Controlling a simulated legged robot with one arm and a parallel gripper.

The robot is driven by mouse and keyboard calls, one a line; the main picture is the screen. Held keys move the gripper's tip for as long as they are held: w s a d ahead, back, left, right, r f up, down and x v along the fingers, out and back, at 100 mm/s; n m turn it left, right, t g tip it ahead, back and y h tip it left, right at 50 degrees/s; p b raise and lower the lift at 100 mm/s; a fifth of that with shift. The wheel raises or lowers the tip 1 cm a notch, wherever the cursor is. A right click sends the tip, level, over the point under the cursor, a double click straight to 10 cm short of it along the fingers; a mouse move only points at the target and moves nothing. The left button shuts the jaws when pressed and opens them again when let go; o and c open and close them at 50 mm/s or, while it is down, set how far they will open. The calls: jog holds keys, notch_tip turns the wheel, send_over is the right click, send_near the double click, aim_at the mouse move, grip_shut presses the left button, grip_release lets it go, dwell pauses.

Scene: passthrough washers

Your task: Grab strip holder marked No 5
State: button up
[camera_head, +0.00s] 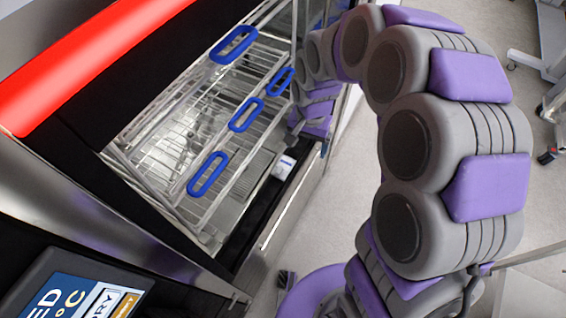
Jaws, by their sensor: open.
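I cannot read a No 5 mark anywhere, so I cannot tell which thing is the strip holder so marked. A small white block (284,167) with a dark patch sits on the dark ledge at the right of the washer opening. My gripper (298,123) is at the far end of my grey and purple arm, by the right side of the rack. It is small and partly hidden, appears open, and nothing shows between its fingers. It is above and a little to the right of the white block in the picture, apart from it.
A wire rack (190,150) with several blue oval handles (207,174) fills the washer opening. A red lit panel (90,60) runs along the top left. A screen (75,290) is at bottom left. Grey floor (345,190) is open to the right, with wheeled stands beyond.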

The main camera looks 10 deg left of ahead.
jog(key=m+p, duration=0.1)
jog(key=p, duration=0.1)
send_over(280, 167)
notch_tip(280, 167, down, 6)
notch_tip(280, 167, down, 11)
jog(key=shift+w+f+b, duration=0.15)
jog(key=shift+b, duration=0.7)
jog(key=shift+a+f, duration=0.3)
jog(key=shift+f, duration=0.1)
jog(key=f, duration=0.1)
jog(key=d+f+b, duration=0.1)
jog(key=f, duration=0.2)
jog(key=shift+d+f, duration=0.3)
jog(key=shift+w+a+f, duration=0.1)
jog(key=shift+f, duration=0.05)
jog(key=shift+a, duration=0.55)
jog(key=shift+c, duration=0.6)
jog(key=shift+d, duration=0.55)
jog(key=c, duration=0.9)
jog(key=shift+a, duration=0.4)
jog(key=shift+c, duration=1.1)
